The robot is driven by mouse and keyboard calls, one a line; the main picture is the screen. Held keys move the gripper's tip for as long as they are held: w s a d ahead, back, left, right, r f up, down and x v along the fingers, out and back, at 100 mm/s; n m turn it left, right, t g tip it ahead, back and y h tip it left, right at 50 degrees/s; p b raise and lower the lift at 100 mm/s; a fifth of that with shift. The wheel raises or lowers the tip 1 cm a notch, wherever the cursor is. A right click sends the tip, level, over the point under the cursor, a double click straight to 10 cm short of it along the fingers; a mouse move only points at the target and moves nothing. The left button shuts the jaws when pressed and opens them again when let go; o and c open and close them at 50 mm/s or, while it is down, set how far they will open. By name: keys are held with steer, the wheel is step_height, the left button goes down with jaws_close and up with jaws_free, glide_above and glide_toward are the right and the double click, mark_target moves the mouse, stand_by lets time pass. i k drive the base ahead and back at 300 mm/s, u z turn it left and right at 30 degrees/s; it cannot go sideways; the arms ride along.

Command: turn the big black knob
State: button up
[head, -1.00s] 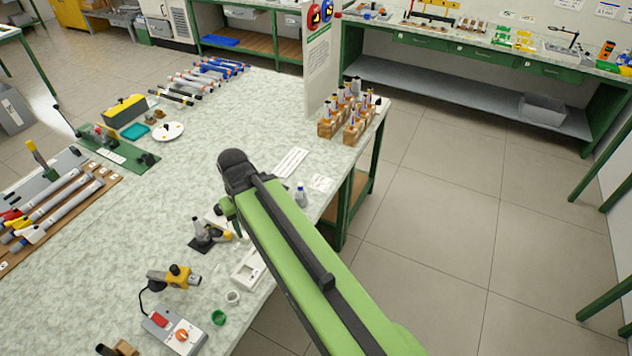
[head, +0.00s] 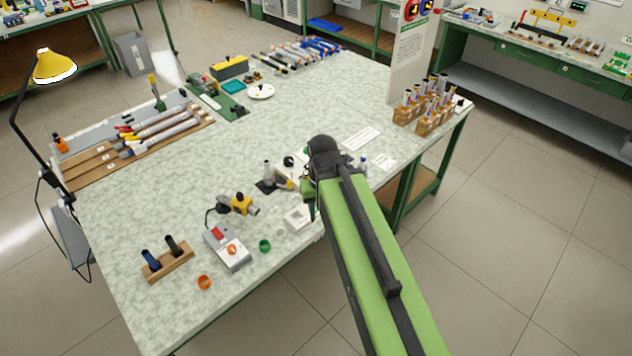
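A small round black piece (head: 288,161), possibly the big black knob, shows on the bench just left of my arm's black end. It is too small for me to be sure what it is. A white disc (head: 261,93) with a small dark piece on top lies farther back on the bench. My arm reaches in from the lower right over the bench's right part. Its black and green end (head: 309,186) is seen from above and behind. The fingers are hidden, so I cannot see whether they are open or touch anything.
A dark stand (head: 267,184), a yellow-topped device (head: 241,204) and a grey box with a red switch (head: 226,247) stand left of my arm. Wooden racks (head: 436,118) stand at the right edge. The bench's left middle (head: 160,210) is clear.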

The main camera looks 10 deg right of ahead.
mark_target(287, 161)
steer(key=z, duration=0.3)
steer(key=i, duration=1.15)
steer(key=u, duration=0.3)
